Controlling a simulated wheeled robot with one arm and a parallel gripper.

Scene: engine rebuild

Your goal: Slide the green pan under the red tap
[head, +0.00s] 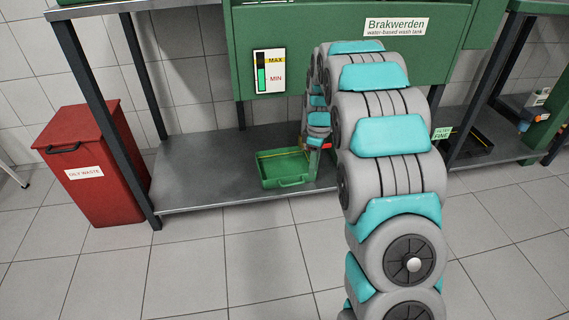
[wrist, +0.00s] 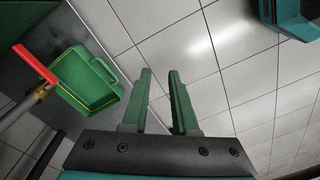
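The green pan (head: 286,183) sits on the grey lower shelf under the wash tank, left of my arm; it looks empty. In the wrist view the pan (wrist: 84,88) lies at the left, its handle side toward my fingers. The red tap (wrist: 34,65) has a red lever on a brass-coloured body and overlaps the pan's far left edge in that picture. In the head view only a bit of red (head: 327,146) shows beside my arm. My gripper (wrist: 161,73) is open and empty, apart from the pan.
A red oily-waste bin (head: 90,165) stands left of the shelf (head: 210,165). Dark table legs (head: 108,120) bound the shelf. The green wash tank (head: 300,45) hangs above. A dark tray (head: 468,143) lies on the shelf at right. The tiled floor in front is clear.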

